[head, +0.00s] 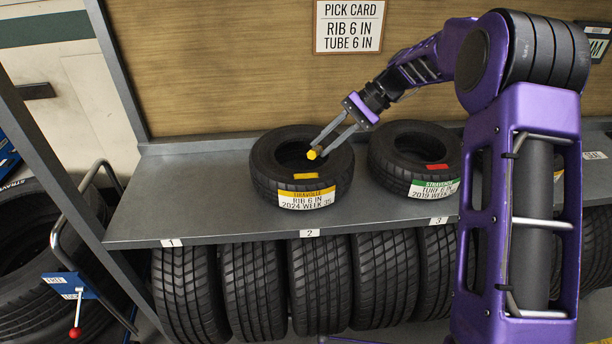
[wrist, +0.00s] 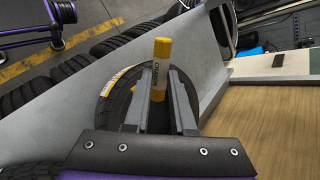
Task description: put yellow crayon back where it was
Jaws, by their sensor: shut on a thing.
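My gripper (head: 322,148) is shut on the yellow crayon (head: 313,154), over the right inner part of the left tyre (head: 264,165). In the wrist view the crayon (wrist: 161,62) stands out between the two fingers, with dark lettering on its side. I cannot tell whether its tip touches the tyre. The left tyre lies flat on the grey shelf (head: 150,205) near the tag 2, with a yellow label reading RIB 6 IN 2024 WEEK 35 and a yellow patch on its sidewall.
A second tyre (head: 412,160) with a green label and a red patch lies to the right. The shelf's left end by tag 1 (head: 172,242) is bare. A pick card (head: 348,26) hangs on the wooden back panel. Several tyres stand upright below the shelf.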

